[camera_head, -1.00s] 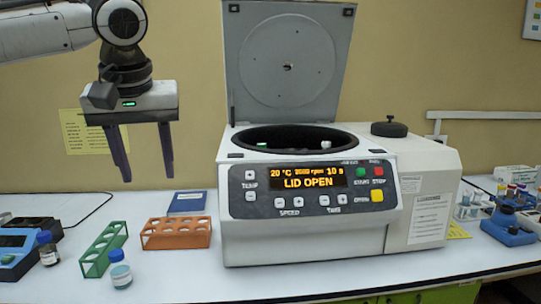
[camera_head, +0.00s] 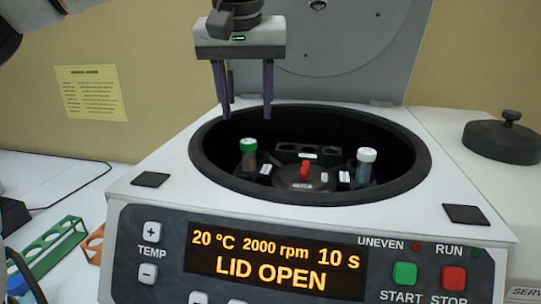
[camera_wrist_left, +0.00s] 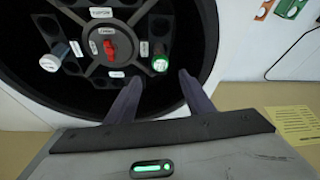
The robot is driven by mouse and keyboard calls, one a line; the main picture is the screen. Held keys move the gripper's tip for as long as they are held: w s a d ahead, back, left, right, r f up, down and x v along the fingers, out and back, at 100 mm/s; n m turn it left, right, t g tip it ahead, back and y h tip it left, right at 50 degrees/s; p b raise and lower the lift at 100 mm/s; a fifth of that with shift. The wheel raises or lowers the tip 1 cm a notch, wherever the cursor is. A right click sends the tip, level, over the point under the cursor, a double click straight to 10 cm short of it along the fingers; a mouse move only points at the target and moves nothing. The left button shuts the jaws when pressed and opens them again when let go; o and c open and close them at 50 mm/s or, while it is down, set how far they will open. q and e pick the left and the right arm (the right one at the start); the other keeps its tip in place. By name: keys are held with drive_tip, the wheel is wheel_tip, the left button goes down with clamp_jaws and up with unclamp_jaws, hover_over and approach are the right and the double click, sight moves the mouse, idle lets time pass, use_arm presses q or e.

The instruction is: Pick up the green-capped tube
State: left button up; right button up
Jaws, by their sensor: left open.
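The green-capped tube (camera_head: 248,153) stands in a rotor slot on the left side of the open centrifuge bowl. It also shows in the left wrist view (camera_wrist_left: 160,62), its cap ahead of and between my fingers' lines. My left gripper (camera_head: 247,112) is open and empty, pointing down above the bowl's back-left rim, over and behind the green cap without touching it. The fingertips show in the left wrist view (camera_wrist_left: 159,80). A white-capped tube (camera_head: 366,164) sits in the rotor's right side. The rotor (camera_head: 304,176) has a red central knob. My right gripper is not in view.
The centrifuge lid (camera_head: 345,45) stands raised behind the bowl. The bowl rim (camera_head: 215,172) surrounds the rotor. A green rack (camera_head: 52,248) and an orange rack (camera_head: 93,243) lie on the table at left. A black round knob (camera_head: 503,140) sits at right.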

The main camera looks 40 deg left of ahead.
sight(248, 142)
use_arm(q)
drive_tip(key=x, duration=0.9)
drive_tip(key=shift+s+f, duration=0.2)
drive_tip(key=shift+f, duration=0.3)
clamp_jaws()
